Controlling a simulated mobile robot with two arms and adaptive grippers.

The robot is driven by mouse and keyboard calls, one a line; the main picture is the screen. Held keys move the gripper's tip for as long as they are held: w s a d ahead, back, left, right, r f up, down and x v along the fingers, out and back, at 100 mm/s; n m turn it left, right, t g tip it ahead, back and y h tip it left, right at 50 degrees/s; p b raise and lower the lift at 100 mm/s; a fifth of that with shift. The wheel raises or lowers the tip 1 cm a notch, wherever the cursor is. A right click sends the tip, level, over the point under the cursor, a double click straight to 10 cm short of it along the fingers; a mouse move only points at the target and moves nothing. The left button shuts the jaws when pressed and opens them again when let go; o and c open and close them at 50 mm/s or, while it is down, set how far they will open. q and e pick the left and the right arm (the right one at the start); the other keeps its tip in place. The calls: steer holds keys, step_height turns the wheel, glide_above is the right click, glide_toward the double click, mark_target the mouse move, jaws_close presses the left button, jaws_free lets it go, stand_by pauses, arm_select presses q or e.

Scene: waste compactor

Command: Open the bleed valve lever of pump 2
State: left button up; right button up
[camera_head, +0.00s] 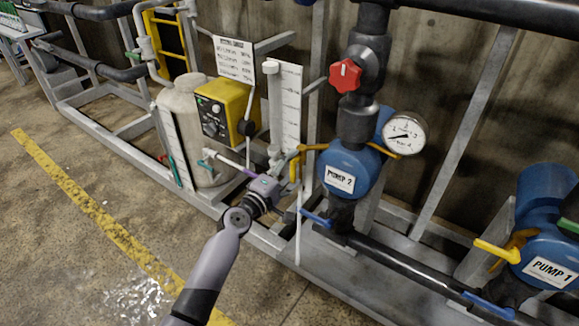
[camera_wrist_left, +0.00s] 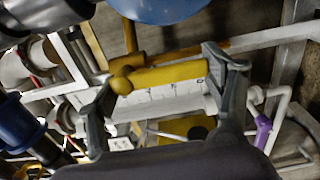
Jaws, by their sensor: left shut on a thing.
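Pump 2 (camera_head: 348,168) is a blue pump with a white label. A yellow pipe runs left from it to a small valve whose yellow bleed valve lever (camera_head: 294,170) hangs downward. My left gripper (camera_head: 284,178) is at this lever, in front of and below the pump's left side. In the left wrist view the yellow lever (camera_wrist_left: 172,76) lies across between the two fingertips of my left gripper (camera_wrist_left: 165,72), and the gripper is shut on it. The exact finger contact is hard to see in the head view. My right gripper is not in view.
A red valve knob (camera_head: 345,75) and a pressure gauge (camera_head: 404,134) sit above pump 2. A yellow control box (camera_head: 224,108) and a beige tank (camera_head: 190,125) stand left. A blue lever (camera_head: 316,217) is below. Pump 1 (camera_head: 548,258) is at right. Open floor lies front left.

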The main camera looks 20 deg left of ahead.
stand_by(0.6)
arm_select(q)
steer(key=o, duration=1.7)
steer(key=shift+s, duration=0.1)
steer(key=v, duration=1.1)
steer(key=shift+s+a, duration=0.15)
steer(key=shift+s, duration=0.25)
